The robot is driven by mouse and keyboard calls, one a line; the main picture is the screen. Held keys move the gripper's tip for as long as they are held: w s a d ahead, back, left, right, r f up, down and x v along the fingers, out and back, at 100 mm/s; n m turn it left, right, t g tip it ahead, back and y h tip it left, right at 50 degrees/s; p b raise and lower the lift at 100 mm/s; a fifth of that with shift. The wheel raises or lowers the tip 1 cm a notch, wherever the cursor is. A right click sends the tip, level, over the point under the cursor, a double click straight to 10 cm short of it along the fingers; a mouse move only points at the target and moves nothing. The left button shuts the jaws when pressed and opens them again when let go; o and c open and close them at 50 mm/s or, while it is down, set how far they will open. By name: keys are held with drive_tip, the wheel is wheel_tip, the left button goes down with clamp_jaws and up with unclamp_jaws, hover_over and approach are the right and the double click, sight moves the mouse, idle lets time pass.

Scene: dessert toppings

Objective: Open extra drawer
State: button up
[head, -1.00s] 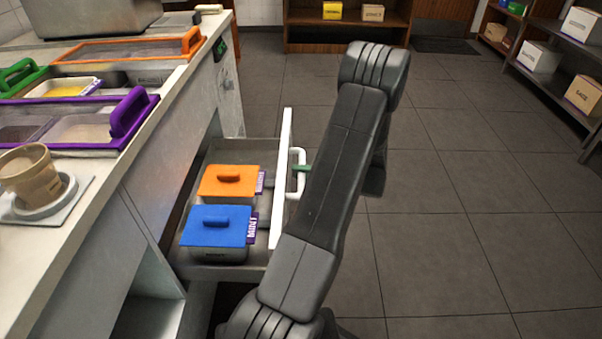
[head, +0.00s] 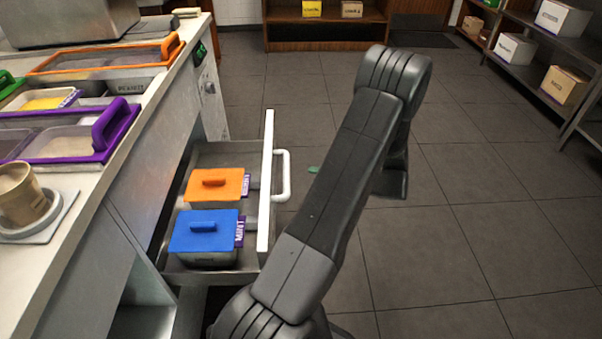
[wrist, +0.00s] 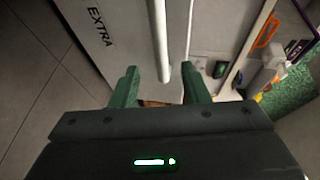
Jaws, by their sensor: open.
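The extra drawer (head: 222,153) is pulled out from the counter, its interior showing in the head view. Its white handle (head: 284,176) stands out from the front panel, and the front carries the word EXTRA in the wrist view (wrist: 85,45). My gripper is open, with two green fingers (wrist: 159,72). In the wrist view the handle bar (wrist: 157,35) lines up between the fingertips. In the head view only a green fingertip (head: 313,170) shows beside my arm, with a gap between it and the handle. The rest of the gripper is hidden.
Inside the drawer sit a container with an orange lid (head: 214,184) and one with a blue lid (head: 203,232), labelled MINT. The counter (head: 75,212) at left holds topping bins and a cup (head: 20,195). The floor at right is clear up to the shelves.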

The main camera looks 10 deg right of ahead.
sight(285, 172)
drive_tip(key=shift+v, duration=1.6)
drive_tip(key=b+x, duration=0.2)
drive_tip(key=x, duration=1.1)
drive_tip(key=shift+a+f, duration=0.15)
drive_tip(key=shift+w+a, duration=0.3)
drive_tip(key=shift+a, duration=0.25)
drive_tip(key=shift+s+d, duration=0.1)
